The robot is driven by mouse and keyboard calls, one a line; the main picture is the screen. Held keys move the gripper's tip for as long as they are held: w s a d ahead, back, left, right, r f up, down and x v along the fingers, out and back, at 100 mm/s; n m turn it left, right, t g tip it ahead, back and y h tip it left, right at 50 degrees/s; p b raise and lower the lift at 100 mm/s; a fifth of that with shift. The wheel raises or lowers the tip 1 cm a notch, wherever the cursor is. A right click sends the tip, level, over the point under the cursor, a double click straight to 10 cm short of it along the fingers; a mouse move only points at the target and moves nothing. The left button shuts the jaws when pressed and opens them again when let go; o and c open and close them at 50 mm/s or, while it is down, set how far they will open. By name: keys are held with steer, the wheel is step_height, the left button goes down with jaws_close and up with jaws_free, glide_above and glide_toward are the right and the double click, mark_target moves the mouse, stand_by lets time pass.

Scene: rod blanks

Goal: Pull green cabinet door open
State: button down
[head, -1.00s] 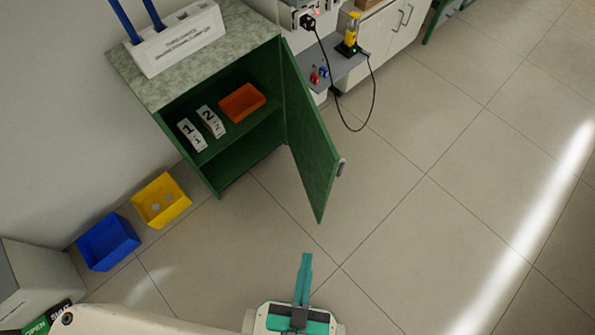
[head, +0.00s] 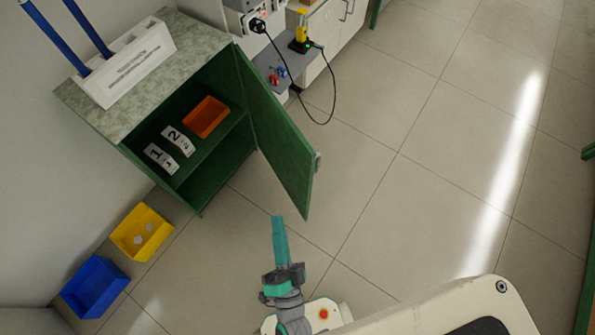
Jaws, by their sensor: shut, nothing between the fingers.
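The green cabinet (head: 203,203) stands against the wall at the upper left with its door (head: 275,133) swung wide open. A small grey handle (head: 318,162) sits on the door's outer right edge. Inside, an orange bin (head: 206,117) and two white number cards, 1 (head: 160,158) and 2 (head: 178,141), stand on the shelf. My gripper (head: 279,219) has teal fingers shut together with nothing between them. In the picture it is just below the door's lower corner, apart from the handle.
A yellow bin (head: 142,232) with small pale items and a blue bin (head: 95,287) are on the floor at the left. A white rack (head: 124,62) with blue rods stands on the cabinet. A black cable (head: 333,95) hangs at the upper middle. The tiled floor at right is clear.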

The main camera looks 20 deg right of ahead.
steer(key=w+d+f+m+h, duration=0.25)
steer(key=w+m+h, duration=0.4)
steer(key=m, duration=0.55)
steer(key=m+g+h, duration=0.8)
steer(key=m+g, duration=0.9)
steer(key=m, duration=0.9)
glide_toward(306, 168)
steer(key=shift+y, duration=0.25)
steer(key=x, duration=0.7)
steer(key=shift+s+d+r, duration=0.1)
steer(key=shift+s+r, duration=0.05)
steer(key=shift+r, duration=0.2)
steer(key=shift+d, duration=0.1)
